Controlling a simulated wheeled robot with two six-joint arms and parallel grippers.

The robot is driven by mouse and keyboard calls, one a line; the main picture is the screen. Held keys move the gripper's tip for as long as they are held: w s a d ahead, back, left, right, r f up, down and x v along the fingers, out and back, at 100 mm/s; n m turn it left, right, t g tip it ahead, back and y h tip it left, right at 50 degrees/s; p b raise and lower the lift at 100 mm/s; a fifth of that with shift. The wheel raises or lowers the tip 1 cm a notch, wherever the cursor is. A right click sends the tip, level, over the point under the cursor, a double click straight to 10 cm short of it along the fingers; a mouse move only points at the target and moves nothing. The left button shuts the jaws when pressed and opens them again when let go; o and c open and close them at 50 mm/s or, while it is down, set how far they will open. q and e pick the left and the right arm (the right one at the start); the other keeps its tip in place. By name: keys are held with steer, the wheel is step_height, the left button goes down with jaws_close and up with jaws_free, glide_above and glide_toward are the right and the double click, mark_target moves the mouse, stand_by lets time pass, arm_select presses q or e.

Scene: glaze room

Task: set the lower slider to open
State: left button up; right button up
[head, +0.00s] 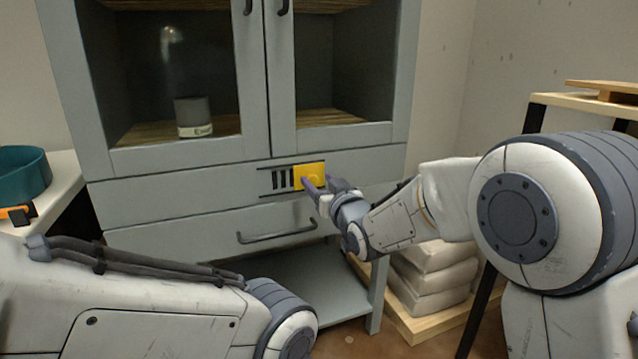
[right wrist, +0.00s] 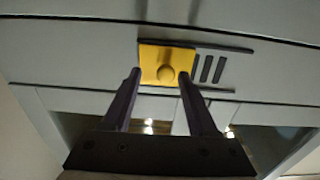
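A yellow slider plate (head: 309,176) with a round knob sits in a dark-railed track on the cabinet's upper drawer-like panel. Three dark vent slots (head: 283,179) show uncovered to its left. The right wrist view is turned over: the slider plate (right wrist: 153,63) has its knob (right wrist: 166,73) facing me, with the slots (right wrist: 208,69) to its right. My right gripper (head: 318,184) is at the plate, open, with one finger on each side of the knob; contact is not clear. Only this one slider shows. My left gripper is out of view; only its arm shows.
The grey cabinet (head: 185,160) has glass doors above, a grey cup (head: 193,115) inside, and a handled drawer (head: 240,222) below the slider. White sacks (head: 436,272) are stacked at lower right beside a wooden-topped rack (head: 590,103). A teal bowl (head: 22,172) stands at far left.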

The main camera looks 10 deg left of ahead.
steer(key=shift+s, duration=0.15)
steer(key=shift+s+d, duration=0.1)
steer(key=shift+s, duration=0.2)
steer(key=p+v, duration=0.3)
steer(key=v, duration=0.6)
steer(key=shift+s+d, duration=0.2)
steer(key=shift+s, duration=0.1)
